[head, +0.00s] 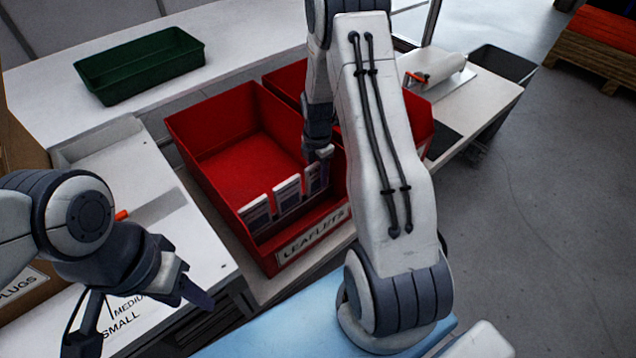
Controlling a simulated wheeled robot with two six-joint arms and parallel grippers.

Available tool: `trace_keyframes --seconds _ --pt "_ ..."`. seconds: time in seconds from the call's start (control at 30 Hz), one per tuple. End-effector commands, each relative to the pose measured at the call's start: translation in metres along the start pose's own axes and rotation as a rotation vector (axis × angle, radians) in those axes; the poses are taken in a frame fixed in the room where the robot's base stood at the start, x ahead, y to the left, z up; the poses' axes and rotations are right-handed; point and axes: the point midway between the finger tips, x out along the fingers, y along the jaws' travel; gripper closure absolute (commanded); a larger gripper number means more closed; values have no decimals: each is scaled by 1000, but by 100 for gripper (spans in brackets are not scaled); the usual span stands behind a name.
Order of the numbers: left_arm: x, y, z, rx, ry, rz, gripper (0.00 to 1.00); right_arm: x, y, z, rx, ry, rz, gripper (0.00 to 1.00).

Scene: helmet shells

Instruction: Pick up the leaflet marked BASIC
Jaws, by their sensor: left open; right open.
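Several white-and-dark leaflets stand in a row at the front of a red bin (225,150) with a LEAFLETS label. The left one (256,214), the middle one (288,195) and the right one (314,180) show their faces. Their print is too small to read, so I cannot tell which is BASIC. My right gripper (318,156) is open, just above the right leaflet at the bin's right side. I cannot tell whether it touches it; my arm hides part of the bin. My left gripper (183,285) is open and empty, left of the bin over the white table.
A green tray (140,65) lies on the back table. Another red bin (288,78) stands behind my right arm. A white roll (440,70) is on the right bench. A cardboard box (30,285) marked PLUGS is at the left edge. A blue surface (290,325) lies in front.

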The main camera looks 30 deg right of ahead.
Motion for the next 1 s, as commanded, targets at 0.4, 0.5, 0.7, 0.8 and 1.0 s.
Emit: trace_keyframes --seconds 0.4,0.5,0.7,0.8,1.0 --pt "0 0 0 0 0 0 50 -1 0 0 0 0 0 100" --pt "0 0 0 0 0 0 50 -1 0 0 0 0 0 100" --pt "-1 0 0 0 0 0 50 -6 0 0 0 0 1 100" --pt "-2 0 0 0 0 0 50 -14 1 0 0 -1 1 100" --pt "-6 0 0 0 0 0 50 -47 1 0 0 -2 4 100"
